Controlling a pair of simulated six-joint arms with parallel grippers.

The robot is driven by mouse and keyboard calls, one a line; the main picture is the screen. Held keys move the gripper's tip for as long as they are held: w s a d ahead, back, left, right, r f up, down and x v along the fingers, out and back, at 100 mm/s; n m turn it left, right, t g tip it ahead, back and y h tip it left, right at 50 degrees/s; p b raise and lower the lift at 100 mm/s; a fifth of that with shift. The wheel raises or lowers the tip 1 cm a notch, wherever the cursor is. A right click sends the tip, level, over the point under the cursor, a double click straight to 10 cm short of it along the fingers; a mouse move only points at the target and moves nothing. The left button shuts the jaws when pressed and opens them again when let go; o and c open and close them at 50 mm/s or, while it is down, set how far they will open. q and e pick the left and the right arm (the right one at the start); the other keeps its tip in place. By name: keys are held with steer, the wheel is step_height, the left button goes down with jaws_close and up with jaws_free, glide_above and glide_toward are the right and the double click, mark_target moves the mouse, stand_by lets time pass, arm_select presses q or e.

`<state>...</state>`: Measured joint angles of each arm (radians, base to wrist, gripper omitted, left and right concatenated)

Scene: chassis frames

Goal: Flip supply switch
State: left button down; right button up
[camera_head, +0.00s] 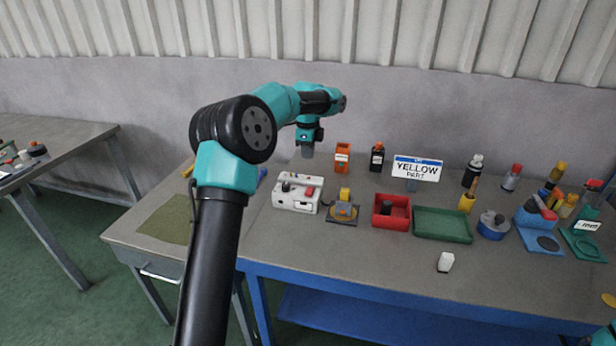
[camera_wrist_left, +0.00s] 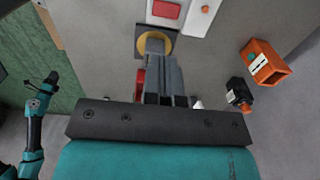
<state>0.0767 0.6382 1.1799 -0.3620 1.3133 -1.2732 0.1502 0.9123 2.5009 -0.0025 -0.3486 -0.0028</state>
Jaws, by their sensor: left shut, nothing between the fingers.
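A white box (camera_head: 297,192) with a red part and dark parts on top stands on the table in the head view. Which part is the supply switch is too small to tell. Part of the box (camera_wrist_left: 195,17), with a red panel and a small red button, shows at the top of the left wrist view. My left gripper (camera_head: 308,150) points down above the table, behind the box in the head view. In the left wrist view its fingers (camera_wrist_left: 160,75) are together and empty. They partly hide a yellow round part on a dark base. My right gripper is not visible.
A yellow part on a dark base (camera_head: 343,212), a red bin (camera_head: 391,222) and a green tray (camera_head: 442,237) stand right of the box. The front table is mostly clear.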

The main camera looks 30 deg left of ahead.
mark_target(308, 192)
arm_select(q)
step_height(308, 192, down, 14)
steer(key=shift+r, duration=0.1)
stand_by(0.5)
